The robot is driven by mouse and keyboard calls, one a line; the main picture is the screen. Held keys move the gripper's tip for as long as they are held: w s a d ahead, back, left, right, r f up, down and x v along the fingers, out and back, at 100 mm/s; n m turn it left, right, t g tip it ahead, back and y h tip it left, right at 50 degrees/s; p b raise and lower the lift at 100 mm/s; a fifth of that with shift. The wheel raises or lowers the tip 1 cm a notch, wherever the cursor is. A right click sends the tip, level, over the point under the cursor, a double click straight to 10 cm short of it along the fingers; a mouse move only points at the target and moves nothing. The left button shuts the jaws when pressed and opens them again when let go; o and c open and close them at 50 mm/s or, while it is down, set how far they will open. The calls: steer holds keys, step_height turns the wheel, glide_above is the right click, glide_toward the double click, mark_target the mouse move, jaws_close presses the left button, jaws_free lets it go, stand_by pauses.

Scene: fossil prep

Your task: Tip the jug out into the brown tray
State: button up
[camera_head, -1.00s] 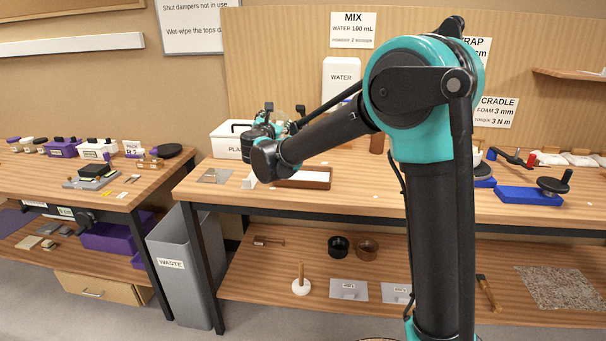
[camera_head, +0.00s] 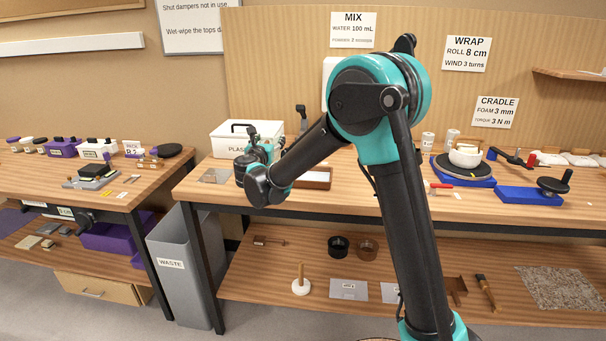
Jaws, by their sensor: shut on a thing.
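The brown tray (camera_head: 319,178) lies on the middle bench. Its left part is hidden behind my forearm. My gripper (camera_head: 262,150) is above the bench, left of the tray and in front of the white plaster tub. My wrist hides most of the gripper, and its fingertips are hard to make out. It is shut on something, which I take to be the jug. The jug does not show clearly, so I cannot tell its tilt or what is in it.
The white plaster tub (camera_head: 228,138) stands behind my gripper. A grey waste bin (camera_head: 180,262) stands between the benches. A white bowl (camera_head: 465,157) sits on a turntable (camera_head: 462,175) at the right. A grey plate (camera_head: 215,176) lies at the bench's left end.

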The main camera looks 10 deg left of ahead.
steer(key=shift+r, duration=0.1)
steer(key=shift+r, duration=2.45)
steer(key=s+d, duration=0.2)
steer(key=s, duration=0.6)
steer(key=shift+s+d, duration=0.3)
steer(key=shift+s, duration=0.05)
